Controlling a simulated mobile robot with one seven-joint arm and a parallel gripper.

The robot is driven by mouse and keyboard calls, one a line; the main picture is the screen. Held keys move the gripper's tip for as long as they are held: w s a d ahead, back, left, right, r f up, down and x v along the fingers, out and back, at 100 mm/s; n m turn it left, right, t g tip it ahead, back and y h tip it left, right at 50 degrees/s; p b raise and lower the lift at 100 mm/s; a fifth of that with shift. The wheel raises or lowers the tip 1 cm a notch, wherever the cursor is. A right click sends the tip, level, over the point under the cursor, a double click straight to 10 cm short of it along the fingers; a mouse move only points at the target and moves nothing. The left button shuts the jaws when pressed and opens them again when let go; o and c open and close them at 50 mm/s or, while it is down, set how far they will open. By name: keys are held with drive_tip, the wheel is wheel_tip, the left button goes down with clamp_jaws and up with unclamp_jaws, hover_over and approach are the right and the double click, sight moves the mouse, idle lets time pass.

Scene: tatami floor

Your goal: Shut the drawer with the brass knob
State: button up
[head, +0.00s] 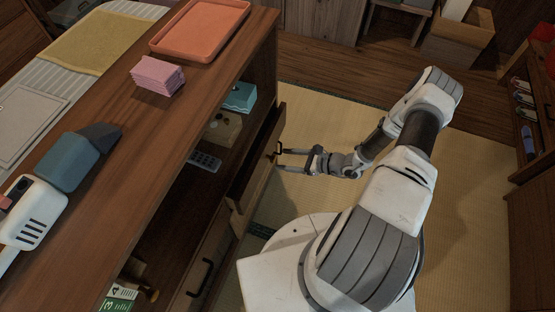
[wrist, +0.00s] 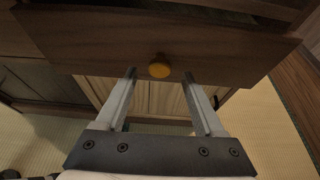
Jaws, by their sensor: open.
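The drawer with the brass knob (wrist: 105,42) fills the upper part of the wrist view, with a dark wooden front. Its round brass knob (wrist: 159,68) sits between and just beyond my fingertips. In the head view the same drawer (head: 262,155) stands pulled out from the wooden cabinet. My gripper (head: 280,160) is at the drawer's front face, fingers pointing at it. In the wrist view my gripper (wrist: 160,76) is open, one finger on each side of the knob. I cannot tell whether the fingers touch the front.
The cabinet top (head: 165,125) carries an orange tray (head: 200,28), pink napkins (head: 157,78) and a blue-grey object (head: 75,160). A lower front with a dark handle (head: 200,278) is below the drawer. Tatami floor (head: 470,190) is clear at right; a shelf (head: 530,110) stands beyond.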

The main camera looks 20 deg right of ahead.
sight(275, 158)
drive_tip(key=shift+x, duration=1.85)
clamp_jaws()
